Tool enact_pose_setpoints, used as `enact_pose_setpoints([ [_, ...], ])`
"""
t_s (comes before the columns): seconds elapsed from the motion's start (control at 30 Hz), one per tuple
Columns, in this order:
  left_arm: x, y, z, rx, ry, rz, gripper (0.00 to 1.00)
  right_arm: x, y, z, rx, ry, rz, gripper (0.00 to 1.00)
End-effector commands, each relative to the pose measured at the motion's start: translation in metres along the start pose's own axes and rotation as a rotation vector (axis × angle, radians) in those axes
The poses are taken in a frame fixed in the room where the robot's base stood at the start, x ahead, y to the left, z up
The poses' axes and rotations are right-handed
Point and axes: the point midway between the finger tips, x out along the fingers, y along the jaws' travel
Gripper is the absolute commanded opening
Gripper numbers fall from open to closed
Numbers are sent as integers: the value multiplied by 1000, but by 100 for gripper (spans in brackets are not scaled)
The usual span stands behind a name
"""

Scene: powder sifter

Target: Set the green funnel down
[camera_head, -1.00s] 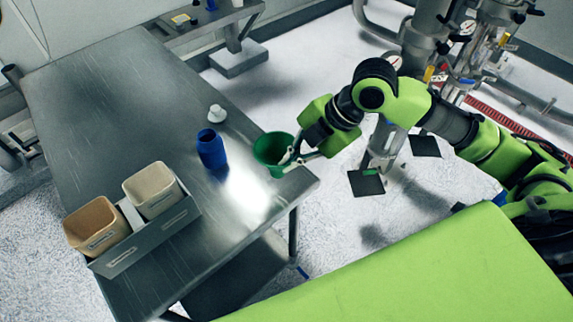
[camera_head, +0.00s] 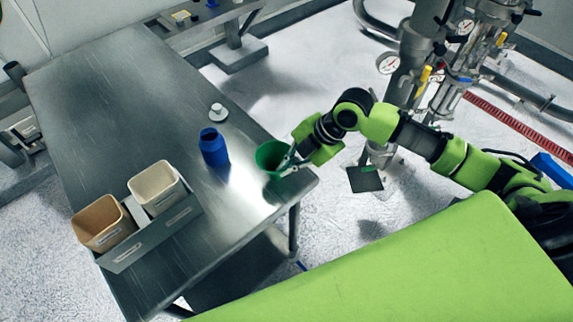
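The green funnel (camera_head: 268,160) is at the right end of the steel table (camera_head: 110,110), near its corner. Its wide mouth faces up. My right gripper (camera_head: 290,162) comes in from the right, with its fingers at the funnel's right rim. The fingers look closed on that rim, though they are small in the picture. I cannot tell whether the funnel's lower end touches the table. My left gripper is not in view.
A blue bottle (camera_head: 213,148) stands open just left of the funnel, with a white cap-like piece (camera_head: 218,112) behind it. A grey holder (camera_head: 150,238) carries a tan bin (camera_head: 103,222) and a cream bin (camera_head: 155,187). The table's far left is clear.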

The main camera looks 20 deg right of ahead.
Motion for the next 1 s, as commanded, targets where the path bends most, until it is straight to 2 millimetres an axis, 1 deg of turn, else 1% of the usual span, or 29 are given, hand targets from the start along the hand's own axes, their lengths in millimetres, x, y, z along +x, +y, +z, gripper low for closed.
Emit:
enact_pose_setpoints([
  [0.03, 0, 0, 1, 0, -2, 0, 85, 0, 0, 0, 0, 0, -1, 17],
  [0.07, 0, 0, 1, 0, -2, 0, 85, 0, 0, 0, 0, 0, -1, 21],
  [0.37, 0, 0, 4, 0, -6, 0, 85, 0, 0, 0, 1, 0, -1, 21],
  [0.47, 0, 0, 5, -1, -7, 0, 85, -4, 1, 0, 0, -1, 0, 21],
  [0.57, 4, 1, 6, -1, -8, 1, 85, -15, 1, 2, 0, -3, 2, 21],
  [0.67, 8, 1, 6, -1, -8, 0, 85, -34, 0, 2, -3, -5, 1, 21],
  [0.9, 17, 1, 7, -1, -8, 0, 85, -86, 0, 2, -1, -5, 1, 21],
  [1.0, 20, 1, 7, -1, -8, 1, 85, -103, 1, 1, 0, -3, 1, 21],
])
